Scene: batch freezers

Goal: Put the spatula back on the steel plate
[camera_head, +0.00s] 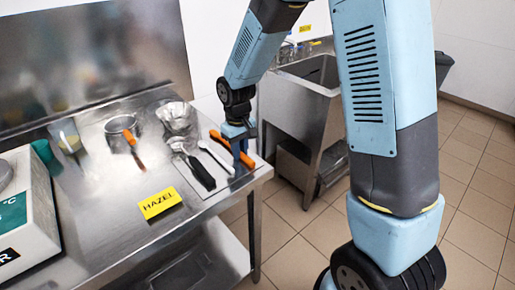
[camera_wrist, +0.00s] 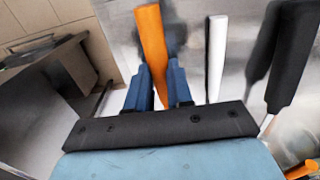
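An orange-handled tool, which I take to be the spatula (camera_head: 217,137), is at the right side of the steel table, beside the white-handled and black-handled tools. My gripper (camera_head: 240,158) is down at it, pointing downward, with orange showing on both sides of the fingers. In the wrist view the orange handle (camera_wrist: 151,35) runs between the two blue fingers (camera_wrist: 160,82), which sit close against it. The spatula's far end is not clearly visible. The steel plate (camera_head: 185,168) seems to be the flat sheet under the tools; whether the spatula touches it is unclear.
A white-handled tool (camera_head: 212,154) and a black-handled tool (camera_head: 200,172) lie just left. A clear bowl (camera_head: 175,115), a pot with orange handle (camera_head: 121,124), a yellow HAZEL label (camera_head: 160,203) and a scale (camera_head: 28,215) stand farther left. A steel sink (camera_head: 305,85) is behind right.

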